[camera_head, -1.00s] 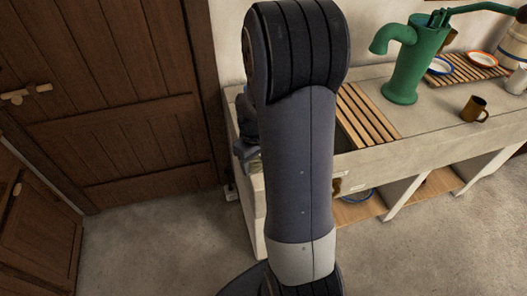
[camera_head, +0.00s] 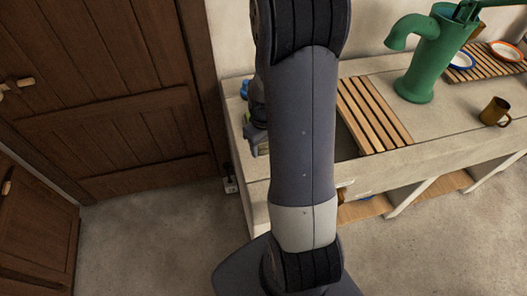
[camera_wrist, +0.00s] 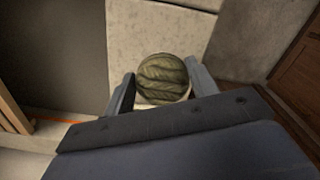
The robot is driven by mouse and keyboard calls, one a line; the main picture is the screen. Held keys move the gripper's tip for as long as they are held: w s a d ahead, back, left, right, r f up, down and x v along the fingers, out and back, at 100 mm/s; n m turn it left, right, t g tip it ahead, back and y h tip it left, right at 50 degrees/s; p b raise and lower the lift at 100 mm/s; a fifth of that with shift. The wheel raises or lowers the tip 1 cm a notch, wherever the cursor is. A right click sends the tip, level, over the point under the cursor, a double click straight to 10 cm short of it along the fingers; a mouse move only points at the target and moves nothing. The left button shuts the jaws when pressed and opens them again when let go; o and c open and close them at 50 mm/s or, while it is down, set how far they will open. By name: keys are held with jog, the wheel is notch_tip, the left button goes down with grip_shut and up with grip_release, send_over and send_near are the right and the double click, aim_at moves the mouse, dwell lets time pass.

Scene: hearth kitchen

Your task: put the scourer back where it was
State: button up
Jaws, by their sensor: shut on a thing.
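The scourer (camera_wrist: 163,79) is a round, ridged, olive-green pad in the wrist view. My gripper (camera_wrist: 160,86) is shut on it, with one finger at each side. A pale stone surface lies beyond the scourer; I cannot tell whether the two touch. In the head view my arm stands in front of the left part of the stone sink counter (camera_head: 358,168). It hides most of my gripper and the scourer there.
A slatted wooden rack (camera_head: 374,114) lies on the counter, right of my arm. A green hand pump (camera_head: 420,62) and a brown mug (camera_head: 495,111) stand further right. A small blue object (camera_head: 244,89) shows partly at the counter's left end. A wooden door (camera_head: 110,90) is at left.

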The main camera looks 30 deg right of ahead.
aim_at(264, 161)
jog(key=shift+f, duration=2.5)
jog(key=shift+f, duration=0.2)
jog(key=o, duration=1)
jog(key=shift+r, duration=0.1)
jog(key=shift+c, duration=0.2)
notch_tip(264, 161, up, 12)
jog(key=shift+r, duration=0.15)
